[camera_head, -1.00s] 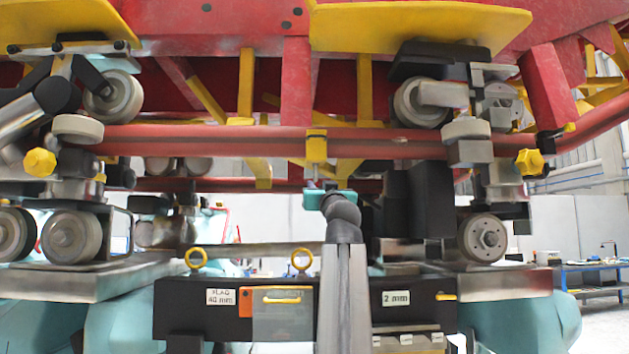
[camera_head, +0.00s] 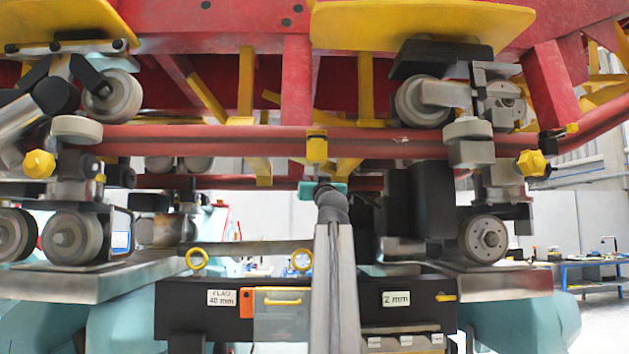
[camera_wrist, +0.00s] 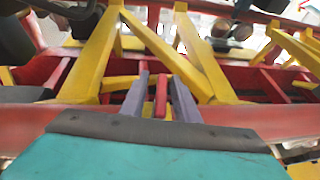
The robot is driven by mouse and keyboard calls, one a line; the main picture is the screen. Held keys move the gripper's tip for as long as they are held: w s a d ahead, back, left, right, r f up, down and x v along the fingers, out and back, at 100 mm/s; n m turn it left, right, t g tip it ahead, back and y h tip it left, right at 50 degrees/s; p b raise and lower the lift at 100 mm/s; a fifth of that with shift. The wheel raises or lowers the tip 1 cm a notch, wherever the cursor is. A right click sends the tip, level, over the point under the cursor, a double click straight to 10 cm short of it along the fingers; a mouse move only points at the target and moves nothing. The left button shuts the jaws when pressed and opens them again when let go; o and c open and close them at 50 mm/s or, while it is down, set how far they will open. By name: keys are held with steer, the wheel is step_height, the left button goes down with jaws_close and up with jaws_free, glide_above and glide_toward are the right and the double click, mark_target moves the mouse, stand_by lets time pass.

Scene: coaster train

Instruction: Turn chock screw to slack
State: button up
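My gripper (camera_head: 318,174) points upward below the red tube, under a yellow block (camera_head: 316,147) on that tube. Its teal body also shows in the wrist view (camera_wrist: 145,158). There its two grey fingers stand apart, with a narrow upright red piece (camera_wrist: 161,96) seen between them and gaps on both sides. I cannot tell whether this red piece is the chock screw, or how far it is from the fingers. Yellow knobs show by the wheel assemblies, one at the left (camera_head: 39,163) and one at the right (camera_head: 530,163). No part is clearly marked as the chock screw.
The red car frame and red tube (camera_head: 230,140) hang low over my arm. Yellow braces (camera_wrist: 92,55) cross above the gripper. Below stands a black box (camera_head: 185,305) with labels "FLAG 40 mm" and "2 mm". Dark blocks (camera_head: 432,205) stand close to the arm's right.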

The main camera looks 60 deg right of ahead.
jaws_close()
steer(key=shift+s+d+m+g+h+p, duration=0.15)
steer(key=shift+m+g+h+p, duration=0.45)
steer(key=shift+p, duration=0.9)
steer(key=shift+s+d+m+g+h+p, duration=0.1)
steer(key=shift+m+g+h+p, duration=0.4)
steer(key=shift+p, duration=0.95)
steer(key=shift+g, duration=0.3)
jaws_free()
steer(key=shift+w, duration=0.1)
steer(key=shift+a, duration=0.1)
steer(key=b+v, duration=0.3)
steer(key=v, duration=1)
steer(key=shift+s+a+f+b, duration=0.2)
steer(key=shift+b, duration=0.2)
